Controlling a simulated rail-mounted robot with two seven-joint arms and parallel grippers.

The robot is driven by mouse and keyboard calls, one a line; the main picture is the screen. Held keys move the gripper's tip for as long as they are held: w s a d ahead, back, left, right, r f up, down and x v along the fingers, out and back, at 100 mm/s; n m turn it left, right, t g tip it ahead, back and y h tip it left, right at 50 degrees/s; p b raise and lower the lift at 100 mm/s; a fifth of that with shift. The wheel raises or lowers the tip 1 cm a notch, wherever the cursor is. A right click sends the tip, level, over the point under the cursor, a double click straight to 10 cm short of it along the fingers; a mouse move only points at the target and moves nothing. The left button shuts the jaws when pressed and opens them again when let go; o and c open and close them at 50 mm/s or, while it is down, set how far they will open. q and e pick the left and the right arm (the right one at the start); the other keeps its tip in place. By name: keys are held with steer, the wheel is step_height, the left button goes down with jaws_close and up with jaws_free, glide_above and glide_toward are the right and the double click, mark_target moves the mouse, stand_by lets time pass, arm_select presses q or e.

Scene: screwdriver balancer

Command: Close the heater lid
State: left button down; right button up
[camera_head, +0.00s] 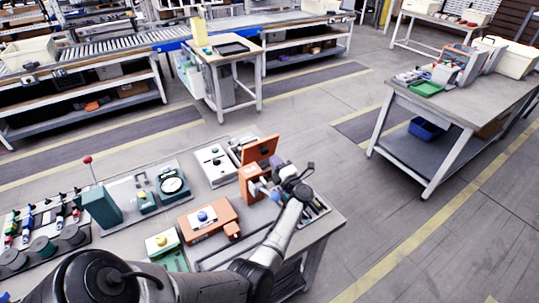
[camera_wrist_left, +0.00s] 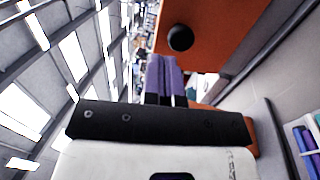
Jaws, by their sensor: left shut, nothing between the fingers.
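The heater (camera_head: 249,184) is an orange box on the workbench. Its orange lid (camera_head: 260,149) stands open, tilted up at the back. In the left wrist view the lid (camera_wrist_left: 225,28) fills the upper middle, with a round black knob (camera_wrist_left: 180,38) on it. My left gripper (camera_head: 276,163) is beside the heater, on its right and close to the raised lid. Its purple fingers (camera_wrist_left: 164,65) are shut and empty, with the tips just below and left of the knob. I cannot tell whether they touch the lid. My right gripper is not in view.
An orange box with a blue button (camera_head: 203,216) and a white panel (camera_head: 212,165) stand left of the heater. A teal box (camera_head: 101,207) and a dial device (camera_head: 172,184) are farther left. Colored items lie in a tray right of the heater.

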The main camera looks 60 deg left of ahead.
arm_select(q)
steer(key=r+v, duration=0.1)
steer(key=v, duration=0.6)
steer(key=shift+d, duration=0.5)
